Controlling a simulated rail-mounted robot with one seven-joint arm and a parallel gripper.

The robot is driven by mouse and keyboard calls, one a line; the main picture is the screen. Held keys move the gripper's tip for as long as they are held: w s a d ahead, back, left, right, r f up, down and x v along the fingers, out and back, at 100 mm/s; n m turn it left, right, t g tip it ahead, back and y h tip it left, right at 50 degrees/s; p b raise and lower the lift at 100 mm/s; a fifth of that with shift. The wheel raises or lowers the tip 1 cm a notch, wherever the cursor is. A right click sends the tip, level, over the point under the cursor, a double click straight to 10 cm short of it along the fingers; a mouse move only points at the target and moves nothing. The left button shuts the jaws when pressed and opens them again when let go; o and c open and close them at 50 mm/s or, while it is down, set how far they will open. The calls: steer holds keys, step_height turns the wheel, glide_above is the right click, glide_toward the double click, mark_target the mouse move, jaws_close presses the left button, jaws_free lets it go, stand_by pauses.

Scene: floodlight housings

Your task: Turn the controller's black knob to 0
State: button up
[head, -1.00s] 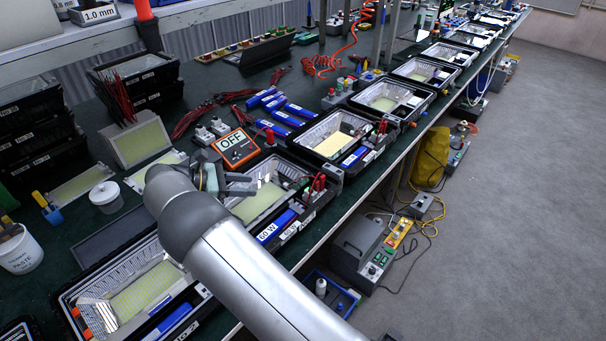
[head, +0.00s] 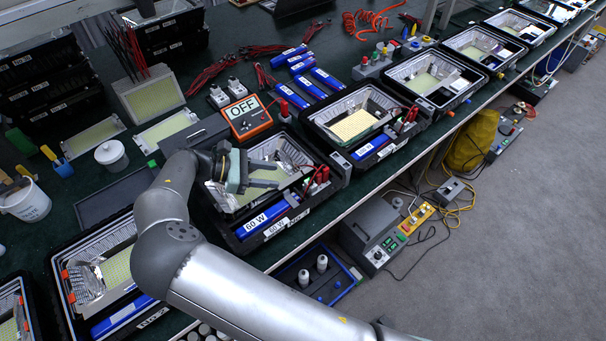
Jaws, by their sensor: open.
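A grey control box (head: 372,236) with green buttons stands on the floor below the bench's front edge. An orange unit (head: 248,117) with a display reading OFF sits on the bench behind a floodlight housing; I cannot tell which of the two is the controller. My gripper (head: 274,175) is open and empty, its two grey fingers pointing right over the open black floodlight housing (head: 240,237) marked 60 W. It is in front of the orange unit and well apart from the grey box.
Open housings line the bench's front edge. Blue drivers (head: 308,82), red leads and white plugs lie behind. A yellow strip of buttons (head: 417,219), cables and a yellow bag (head: 473,142) are on the floor beside the grey box. The grey floor (head: 520,260) is free at the right.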

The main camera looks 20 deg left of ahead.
mark_target(310, 180)
steer(key=p+x, duration=0.2)
steer(key=x, duration=0.7)
steer(key=shift+w+d+f, duration=0.15)
steer(key=shift+w+d, duration=0.05)
steer(key=shift+d, duration=0.1)
